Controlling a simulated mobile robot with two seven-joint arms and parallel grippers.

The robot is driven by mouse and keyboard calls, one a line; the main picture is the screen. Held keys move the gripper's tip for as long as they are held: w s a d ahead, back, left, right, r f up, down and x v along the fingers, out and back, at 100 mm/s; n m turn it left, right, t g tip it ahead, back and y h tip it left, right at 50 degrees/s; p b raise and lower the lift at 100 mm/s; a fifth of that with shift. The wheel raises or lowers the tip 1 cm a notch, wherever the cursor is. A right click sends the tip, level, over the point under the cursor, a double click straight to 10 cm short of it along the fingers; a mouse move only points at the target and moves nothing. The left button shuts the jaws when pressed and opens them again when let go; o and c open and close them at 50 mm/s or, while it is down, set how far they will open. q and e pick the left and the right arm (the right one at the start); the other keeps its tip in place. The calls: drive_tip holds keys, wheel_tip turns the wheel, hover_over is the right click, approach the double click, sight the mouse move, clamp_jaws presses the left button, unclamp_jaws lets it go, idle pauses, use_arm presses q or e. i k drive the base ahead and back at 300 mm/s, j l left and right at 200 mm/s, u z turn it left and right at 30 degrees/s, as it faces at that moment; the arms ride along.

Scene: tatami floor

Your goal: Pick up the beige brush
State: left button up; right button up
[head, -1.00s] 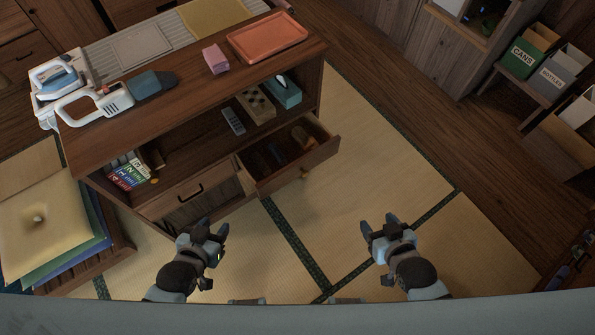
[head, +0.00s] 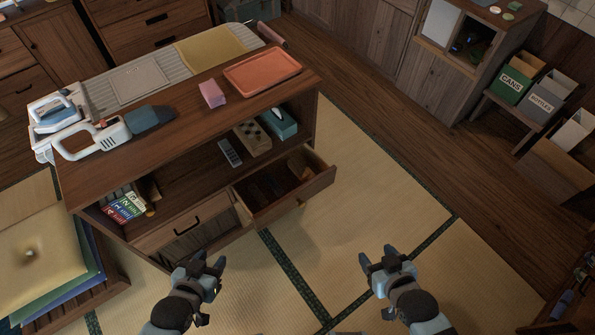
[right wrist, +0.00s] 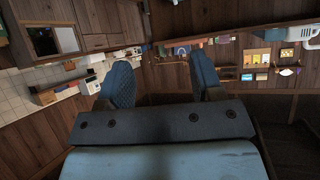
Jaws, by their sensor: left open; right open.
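I cannot make out a beige brush for sure. The open drawer (head: 318,187) of the wooden cabinet holds dark items and a brownish-tan item (head: 297,168) at its right end, too small and shaded to identify. My left gripper (head: 209,263) is open and empty, in front of the cabinet's lower left drawer front. My right gripper (head: 378,258) is open and empty over the tatami, to the right of and nearer than the open drawer. In the right wrist view my right gripper's fingers (right wrist: 160,82) are spread with nothing between them.
Cushions (head: 40,240) lie left. Tatami (head: 385,185) is clear right of the drawer.

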sight(299, 169)
drive_tip(key=u, duration=2.5)
drive_tip(key=z, duration=2.55)
drive_tip(key=l+u, duration=0.1)
drive_tip(key=u, duration=0.3)
drive_tip(key=i+l+u, duration=0.1)
drive_tip(key=u, duration=0.3)
drive_tip(key=l+u, duration=0.3)
drive_tip(key=l, duration=0.25)
drive_tip(key=l+u, duration=0.3)
drive_tip(key=l, duration=0.25)
drive_tip(key=i, duration=0.05)
